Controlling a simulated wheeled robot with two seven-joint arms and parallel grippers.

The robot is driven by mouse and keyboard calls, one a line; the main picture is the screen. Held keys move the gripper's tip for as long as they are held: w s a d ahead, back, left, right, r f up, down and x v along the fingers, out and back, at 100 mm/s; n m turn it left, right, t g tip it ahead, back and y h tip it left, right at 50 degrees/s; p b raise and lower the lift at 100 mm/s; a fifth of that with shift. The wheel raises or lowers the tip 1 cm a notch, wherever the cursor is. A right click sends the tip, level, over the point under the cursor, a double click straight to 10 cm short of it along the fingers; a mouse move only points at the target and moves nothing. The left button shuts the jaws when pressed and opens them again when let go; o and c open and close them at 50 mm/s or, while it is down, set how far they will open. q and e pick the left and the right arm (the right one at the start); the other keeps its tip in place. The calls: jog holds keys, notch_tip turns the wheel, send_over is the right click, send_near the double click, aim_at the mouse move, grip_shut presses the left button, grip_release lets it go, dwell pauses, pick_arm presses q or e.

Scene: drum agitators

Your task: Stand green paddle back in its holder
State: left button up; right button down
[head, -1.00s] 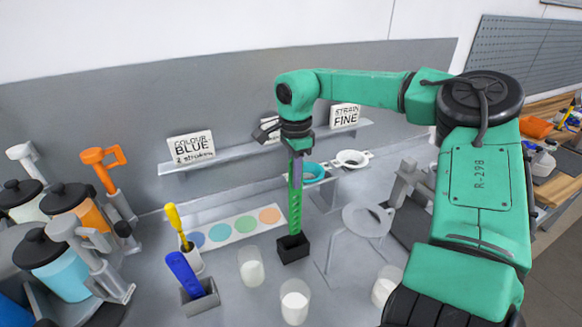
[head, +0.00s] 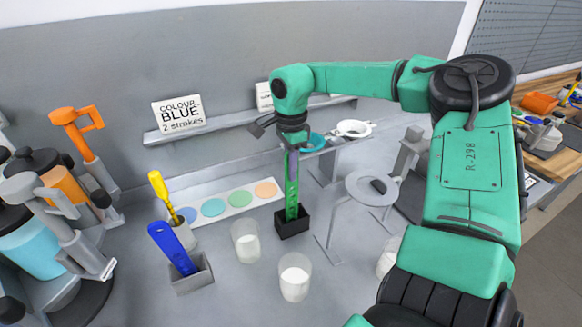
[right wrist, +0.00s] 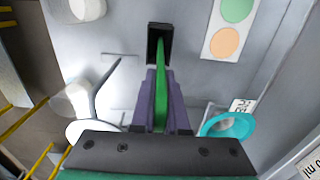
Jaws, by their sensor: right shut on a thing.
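The green paddle (head: 291,192) stands upright with its lower end in the black holder (head: 292,224). My right gripper (head: 291,155) is shut on the paddle's upper part from above. In the right wrist view the green paddle (right wrist: 161,95) runs between the purple fingers of my right gripper (right wrist: 161,108), its far end inside the opening of the black holder (right wrist: 159,32). How deep the paddle sits cannot be told. My left gripper is not in view.
A blue paddle in a grey holder (head: 192,272) and a yellow-handled tool (head: 160,190) stand to the left. White-filled cups (head: 295,277) stand in front of the black holder. A colour strip (head: 226,205) lies behind. A round stand (head: 371,189) is to the right.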

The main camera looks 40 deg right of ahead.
jog(key=shift+s, duration=0.1)
jog(key=c, duration=0.8)
grip_release()
jog(key=shift+c, duration=0.2)
notch_tip(320, 180, up, 15)
jog(key=shift+f+b, duration=0.15)
jog(key=shift+b, duration=1.1)
jog(key=shift+f, duration=0.1)
